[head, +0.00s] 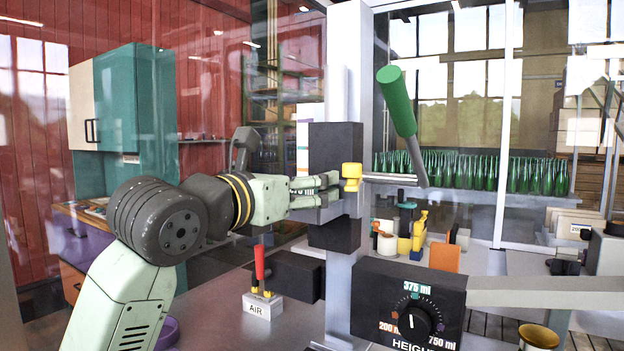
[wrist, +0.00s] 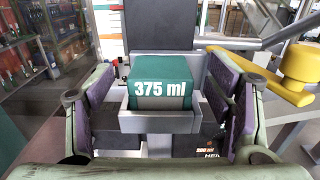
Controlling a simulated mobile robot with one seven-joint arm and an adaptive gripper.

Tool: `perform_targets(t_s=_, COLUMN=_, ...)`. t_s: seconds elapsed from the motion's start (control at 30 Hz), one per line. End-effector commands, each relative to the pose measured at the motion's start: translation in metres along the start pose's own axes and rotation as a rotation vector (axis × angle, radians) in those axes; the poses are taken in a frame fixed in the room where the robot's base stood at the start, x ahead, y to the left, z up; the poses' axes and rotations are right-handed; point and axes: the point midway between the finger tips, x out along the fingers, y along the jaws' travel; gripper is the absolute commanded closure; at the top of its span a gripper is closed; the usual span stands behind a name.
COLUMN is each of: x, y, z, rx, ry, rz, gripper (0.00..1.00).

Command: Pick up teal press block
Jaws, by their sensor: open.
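The teal press block (wrist: 160,82), marked "375 ml" in white, sits in a grey holder (wrist: 130,121) in the middle of the wrist view. My gripper (wrist: 168,96) is open, with one purple-padded finger on each side of the block and holder. Gaps show between the pads and the block, so it is not gripped. In the head view my gripper (head: 328,188) reaches right to the upright machine column. I cannot make out the block there.
A yellow knob (head: 351,172) is close right of my fingers; it also shows in the wrist view (wrist: 299,62). A green-handled lever (head: 397,100) rises above. A black height dial (head: 413,321) and a red air lever (head: 259,262) are lower down.

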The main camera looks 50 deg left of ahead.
Motion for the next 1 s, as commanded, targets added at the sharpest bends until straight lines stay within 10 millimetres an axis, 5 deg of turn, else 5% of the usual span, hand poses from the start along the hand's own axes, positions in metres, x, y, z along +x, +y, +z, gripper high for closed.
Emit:
perform_targets(t_s=0.2, x=0.0004, y=0.0001, z=-0.0006, rx=0.0, ry=-0.001, rz=0.0, gripper=0.27)
perform_targets(t_s=1.0, x=0.0001, y=-0.0001, z=-0.0002, rx=0.0, ry=-0.001, rz=0.0, gripper=0.81)
